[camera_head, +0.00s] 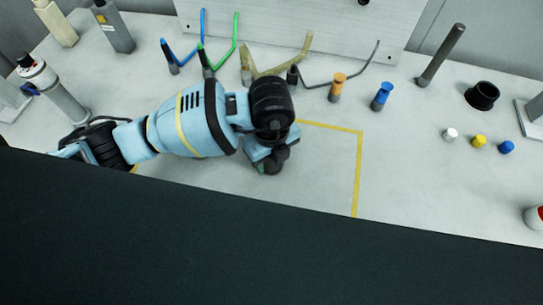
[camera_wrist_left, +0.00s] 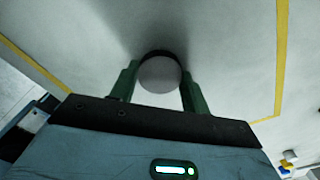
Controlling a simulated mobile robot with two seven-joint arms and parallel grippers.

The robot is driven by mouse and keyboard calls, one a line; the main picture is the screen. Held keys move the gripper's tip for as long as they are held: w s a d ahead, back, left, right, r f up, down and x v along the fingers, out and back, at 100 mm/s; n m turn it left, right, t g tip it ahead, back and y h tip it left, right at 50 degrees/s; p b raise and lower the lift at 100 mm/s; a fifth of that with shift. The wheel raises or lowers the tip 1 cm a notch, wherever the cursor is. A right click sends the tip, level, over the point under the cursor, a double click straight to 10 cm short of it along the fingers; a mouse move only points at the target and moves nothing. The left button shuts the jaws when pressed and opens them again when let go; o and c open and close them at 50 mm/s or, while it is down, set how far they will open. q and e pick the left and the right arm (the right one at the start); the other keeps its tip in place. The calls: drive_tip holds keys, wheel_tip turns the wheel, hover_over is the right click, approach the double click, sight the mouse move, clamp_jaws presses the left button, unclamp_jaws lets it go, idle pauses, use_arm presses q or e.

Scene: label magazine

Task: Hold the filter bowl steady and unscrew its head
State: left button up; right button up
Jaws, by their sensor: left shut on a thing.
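My left gripper (camera_head: 268,166) reaches down inside the yellow-outlined area of the bench in the head view. In the left wrist view its two green fingers are shut on a round thing with a flat pale grey top and a dark rim, which looks like the filter (camera_wrist_left: 160,75). One finger is on each side of it. In the head view the arm and gripper hide most of this thing, so I cannot tell its bowl from its head. My right gripper is not in view.
Yellow tape (camera_head: 359,175) marks the work area. Coloured hoses (camera_head: 236,42) stand behind it before a metal panel (camera_head: 300,22). An orange fitting (camera_head: 339,82) and a blue fitting (camera_head: 382,92) stand to the right, with small caps (camera_head: 479,141) farther right. A pale cylinder (camera_head: 52,88) stands left.

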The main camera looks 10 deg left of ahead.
sight(271, 162)
use_arm(q)
drive_tip(key=shift+f, duration=0.2)
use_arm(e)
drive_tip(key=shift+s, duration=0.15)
use_arm(q)
drive_tip(key=o, duration=0.9)
drive_tip(key=shift+o, duration=0.9)
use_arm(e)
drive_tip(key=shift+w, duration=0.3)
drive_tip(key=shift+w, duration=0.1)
use_arm(q)
wheel_tip(271, 162, up, 12)
drive_tip(key=p, duration=0.1)
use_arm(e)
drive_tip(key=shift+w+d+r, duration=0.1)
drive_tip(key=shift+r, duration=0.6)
use_arm(q)
drive_tip(key=shift+r, duration=0.1)
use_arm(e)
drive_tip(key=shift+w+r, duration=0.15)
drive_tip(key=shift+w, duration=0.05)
